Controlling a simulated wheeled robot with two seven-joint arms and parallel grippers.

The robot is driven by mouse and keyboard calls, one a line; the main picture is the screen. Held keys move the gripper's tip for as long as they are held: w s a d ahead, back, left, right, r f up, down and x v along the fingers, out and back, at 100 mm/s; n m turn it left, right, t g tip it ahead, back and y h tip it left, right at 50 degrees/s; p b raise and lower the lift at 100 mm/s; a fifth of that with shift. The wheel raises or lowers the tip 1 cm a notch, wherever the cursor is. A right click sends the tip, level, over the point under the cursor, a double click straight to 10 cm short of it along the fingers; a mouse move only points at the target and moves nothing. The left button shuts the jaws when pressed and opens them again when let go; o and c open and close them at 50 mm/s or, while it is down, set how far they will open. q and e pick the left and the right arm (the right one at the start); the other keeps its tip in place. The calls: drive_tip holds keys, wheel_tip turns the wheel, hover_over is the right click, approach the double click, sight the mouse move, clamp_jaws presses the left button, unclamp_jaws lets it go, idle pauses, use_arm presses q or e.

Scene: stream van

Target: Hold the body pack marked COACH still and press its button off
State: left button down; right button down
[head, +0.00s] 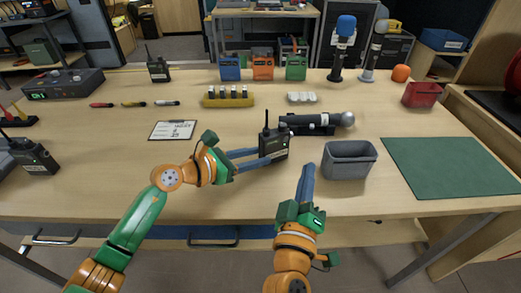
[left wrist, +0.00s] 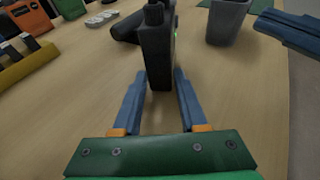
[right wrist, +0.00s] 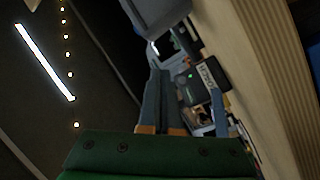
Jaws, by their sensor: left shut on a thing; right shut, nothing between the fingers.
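A black body pack (head: 273,145) with a short antenna stands upright on the table, left of the grey bin. My left gripper (head: 268,157) is shut on it from the left; the left wrist view shows the pack (left wrist: 157,50) between the two blue fingers (left wrist: 158,85). In the right wrist view the pack (right wrist: 207,88) shows a pale label, too small to read surely, and a small green light. My right gripper (head: 308,172) is shut and empty, in front and to the right of the pack, apart from it. The button cannot be made out clearly.
A grey bin (head: 349,160) stands right of the pack, and a microphone in a black cradle (head: 310,124) lies behind it. Other body packs stand at the left (head: 35,156) and back (head: 157,70). A clipboard (head: 172,130) lies left; a green mat (head: 450,167) lies right.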

approach(291, 134)
drive_tip(key=w+d, duration=0.1)
drive_tip(key=w, duration=0.1)
drive_tip(key=w+d, duration=0.1)
drive_tip(key=w, duration=0.1)
drive_tip(key=shift+d, duration=0.15)
idle(1.6)
drive_tip(key=shift+w, duration=0.35)
drive_tip(key=shift+w+a+r, duration=0.1)
drive_tip(key=shift+w+a, duration=0.2)
drive_tip(key=shift+w, duration=0.25)
idle(0.7)
drive_tip(key=shift+s, duration=1)
drive_tip(key=shift+a, duration=0.1)
